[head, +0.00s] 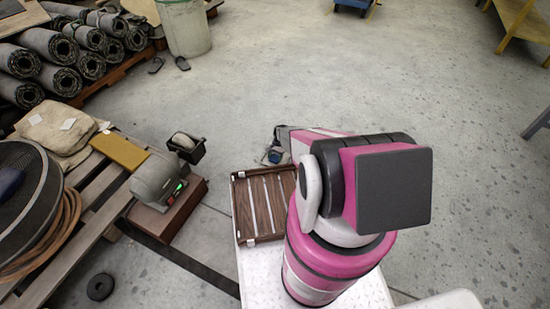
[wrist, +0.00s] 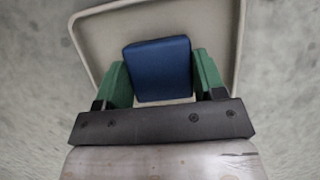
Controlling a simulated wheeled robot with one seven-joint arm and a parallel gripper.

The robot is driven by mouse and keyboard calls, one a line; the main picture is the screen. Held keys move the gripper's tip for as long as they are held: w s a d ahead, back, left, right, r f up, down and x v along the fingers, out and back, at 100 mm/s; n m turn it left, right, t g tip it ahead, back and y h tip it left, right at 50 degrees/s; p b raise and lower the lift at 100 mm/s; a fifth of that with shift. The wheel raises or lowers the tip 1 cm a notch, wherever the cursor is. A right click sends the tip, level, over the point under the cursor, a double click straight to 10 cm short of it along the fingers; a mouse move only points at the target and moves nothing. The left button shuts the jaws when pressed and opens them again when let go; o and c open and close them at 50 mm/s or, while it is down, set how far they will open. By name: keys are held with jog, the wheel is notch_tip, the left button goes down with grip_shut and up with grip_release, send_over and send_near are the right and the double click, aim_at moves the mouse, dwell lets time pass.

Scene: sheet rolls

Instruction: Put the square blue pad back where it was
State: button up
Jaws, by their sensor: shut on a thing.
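The square blue pad (wrist: 160,70) sits between the two green fingers of my gripper (wrist: 163,82) in the wrist view. The fingers are shut on its left and right sides. A pale, rounded-corner tray-like surface (wrist: 105,30) with a raised rim lies behind the pad in the wrist view. I cannot tell whether the pad touches it.
A wooden slatted rack (head: 236,212) lies near my base. To the left, a grey machine (head: 158,180) stands on a brown block by a pallet with a coil. Rolled sheets (head: 50,45) and a bin (head: 185,28) stand at the back left. The floor beyond is mostly clear.

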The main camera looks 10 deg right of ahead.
jog(key=shift+f, duration=0.3)
jog(key=shift+f, duration=0.4)
jog(key=o, duration=0.9)
jog(key=shift+f, duration=0.1)
jog(key=shift+o, duration=0.7)
jog(key=shift+w+f, duration=0.1)
jog(key=shift+r, duration=0.4)
jog(key=v, duration=1.3)
jog(key=s+a+r+n+t+h, duration=0.1)
jog(key=s+r+n, duration=0.1)
jog(key=s+r, duration=0.6)
jog(key=s+a+r+n+t+h, duration=0.1)
jog(key=s+r, duration=0.8)
jog(key=r, duration=1.1)
jog(key=s+a+r+n+t, duration=0.1)
jog(key=s+r+n, duration=0.3)
jog(key=s+r, duration=0.4)
notch_tip(320, 180, up, 7)
jog(key=shift+s+f+h, duration=0.1)
jog(key=shift+s+h, duration=0.15)
jog(key=shift+h, duration=0.15)
